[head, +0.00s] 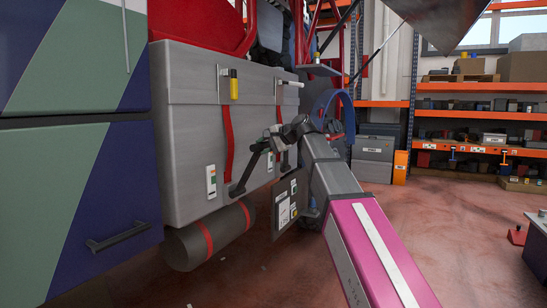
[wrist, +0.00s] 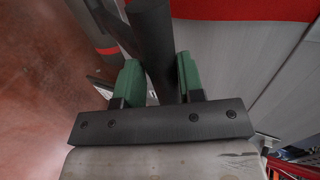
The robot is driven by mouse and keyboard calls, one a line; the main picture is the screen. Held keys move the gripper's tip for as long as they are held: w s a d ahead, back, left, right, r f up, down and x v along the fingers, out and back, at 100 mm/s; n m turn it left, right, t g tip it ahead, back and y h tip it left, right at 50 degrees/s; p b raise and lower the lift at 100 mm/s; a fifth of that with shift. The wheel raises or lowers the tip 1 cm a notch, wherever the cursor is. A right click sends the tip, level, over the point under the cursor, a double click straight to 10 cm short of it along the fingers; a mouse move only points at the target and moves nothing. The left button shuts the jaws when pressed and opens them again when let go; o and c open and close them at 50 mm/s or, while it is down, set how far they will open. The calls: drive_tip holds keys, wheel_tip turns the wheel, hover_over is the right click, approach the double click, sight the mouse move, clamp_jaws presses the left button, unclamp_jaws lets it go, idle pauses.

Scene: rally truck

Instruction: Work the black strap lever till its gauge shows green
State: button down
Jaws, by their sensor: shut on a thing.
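The black strap lever (head: 246,171) sticks out from the front of a grey box (head: 190,130), beside a red strap (head: 228,140). In the wrist view the dark bar of the lever (wrist: 152,35) runs between the two green fingers of my gripper (wrist: 160,78). My gripper (head: 274,139) is shut on the lever near its upper end. A small upright gauge (head: 211,180) with coloured marks is on the box left of the lever; its reading is too small to tell. Another small gauge (head: 270,162) shows partly behind the lever and arm.
A dark cylinder with red bands (head: 208,238) hangs below the box. A blue drawer front with a black handle (head: 120,238) stands at left. A dark plate with labels (head: 287,208) hangs just under my arm. Shelves (head: 470,115) line the back right; the red floor (head: 450,225) between is mostly clear.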

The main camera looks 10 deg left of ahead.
drive_tip(key=w+a+r+h, duration=0.2)
drive_tip(key=a, duration=0.3)
drive_tip(key=w+a+r+g+h, duration=0.1)
drive_tip(key=w+a, duration=0.1)
drive_tip(key=a, duration=0.3)
drive_tip(key=shift+w+a+r+h, duration=0.2)
drive_tip(key=shift+a+r+h, duration=0.1)
drive_tip(key=shift+r+h, duration=0.1)
drive_tip(key=shift+g, duration=0.3)
drive_tip(key=c, duration=0.8)
unclamp_jaws()
drive_tip(key=shift+f, duration=0.1)
drive_tip(key=shift+c, duration=0.2)
drive_tip(key=v, duration=1)
drive_tip(key=shift+s+d+r, duration=0.2)
drive_tip(key=shift+d+r, duration=0.05)
drive_tip(key=shift+r, duration=0.05)
